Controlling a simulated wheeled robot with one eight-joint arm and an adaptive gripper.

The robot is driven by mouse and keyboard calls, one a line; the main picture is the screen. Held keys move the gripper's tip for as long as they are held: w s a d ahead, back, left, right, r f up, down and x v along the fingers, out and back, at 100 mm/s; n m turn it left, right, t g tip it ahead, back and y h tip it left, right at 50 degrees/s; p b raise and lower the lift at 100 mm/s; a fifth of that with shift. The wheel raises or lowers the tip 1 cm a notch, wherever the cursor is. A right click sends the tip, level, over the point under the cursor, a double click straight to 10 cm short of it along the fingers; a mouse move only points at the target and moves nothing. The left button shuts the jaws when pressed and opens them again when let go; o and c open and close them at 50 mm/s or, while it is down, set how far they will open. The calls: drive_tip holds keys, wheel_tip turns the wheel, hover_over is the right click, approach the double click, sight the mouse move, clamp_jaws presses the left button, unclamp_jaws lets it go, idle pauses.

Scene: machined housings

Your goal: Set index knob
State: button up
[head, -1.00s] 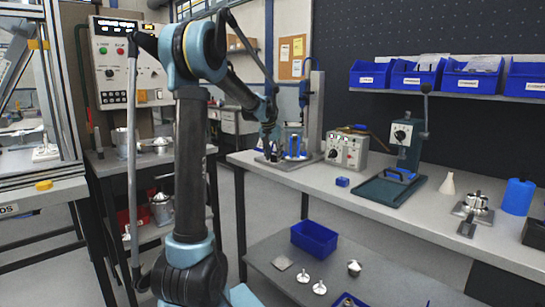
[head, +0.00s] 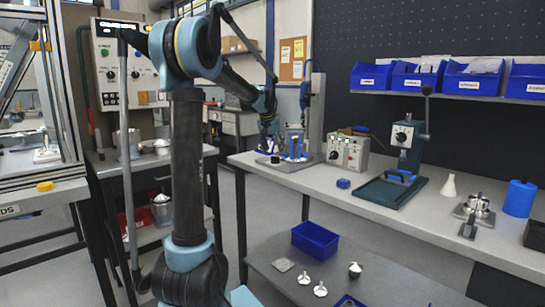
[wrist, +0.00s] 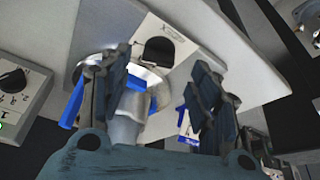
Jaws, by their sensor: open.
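In the wrist view a black index knob (wrist: 157,50) sits on a white printed plate on a light fixture base. It also shows small in the head view (head: 275,159), at the near edge of the base. My gripper (wrist: 160,75) is open, with its two dark fingers spread and nothing clamped between them. The knob appears beyond and between the fingertips; I see no contact. A metal housing (wrist: 128,118) with blue parts around it stands on the fixture behind the fingers, partly hidden by them. In the head view my gripper (head: 268,140) is over the bench's left end.
A grey control box (head: 347,150) with its own black dial stands right of the fixture. The bench's front strip is mostly clear.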

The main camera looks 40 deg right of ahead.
drive_tip(key=v, duration=0.7)
drive_tip(key=shift+a+r, duration=0.15)
drive_tip(key=shift+r, duration=0.1)
drive_tip(key=s+a+f+n+t+y, duration=0.1)
drive_tip(key=a+f+n, duration=0.25)
drive_tip(key=a, duration=1.15)
drive_tip(key=s+a+f+n+y, duration=0.15)
drive_tip(key=a+f, duration=0.25)
drive_tip(key=a, duration=1.2)
drive_tip(key=s+a+f+n+y, duration=0.1)
drive_tip(key=s+a+f+n, duration=0.6)
drive_tip(key=s+a+f, duration=1.2)
drive_tip(key=shift+a+g, duration=0.4)
drive_tip(key=shift+a, duration=0.55)
